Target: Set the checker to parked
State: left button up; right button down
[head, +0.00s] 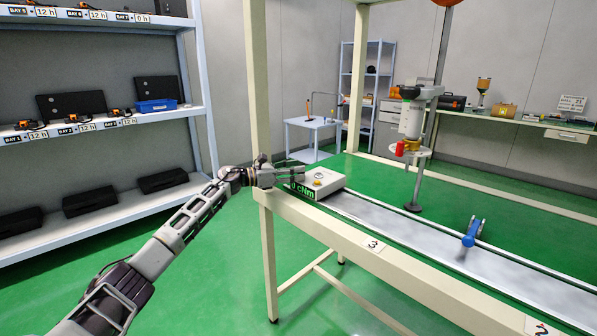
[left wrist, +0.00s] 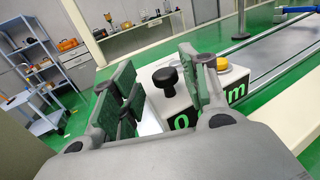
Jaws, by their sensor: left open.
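The checker (head: 325,187) is a pale box on the near end of the bench rail, with a green-lit display of which "0 cNm" shows in the head view. In the left wrist view, the checker (left wrist: 178,106) has a black knob (left wrist: 166,78) on top and a yellow round button (left wrist: 222,65) beside it. My left gripper (head: 297,174) is open at the checker's left side. In the left wrist view, the black knob appears between the open fingers of my left gripper (left wrist: 157,75); I see no contact. The knob's pointer position cannot be read. My right gripper is not in view.
A cream post (head: 260,80) rises close beside my left gripper. A white-grey tool with a red part (head: 410,120) stands over the bench. Shelves (head: 90,127) stand at left.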

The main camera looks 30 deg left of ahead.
pick_arm(q)
jog(key=v, duration=1)
jog(key=shift+a, duration=0.1)
dwell(0.6)
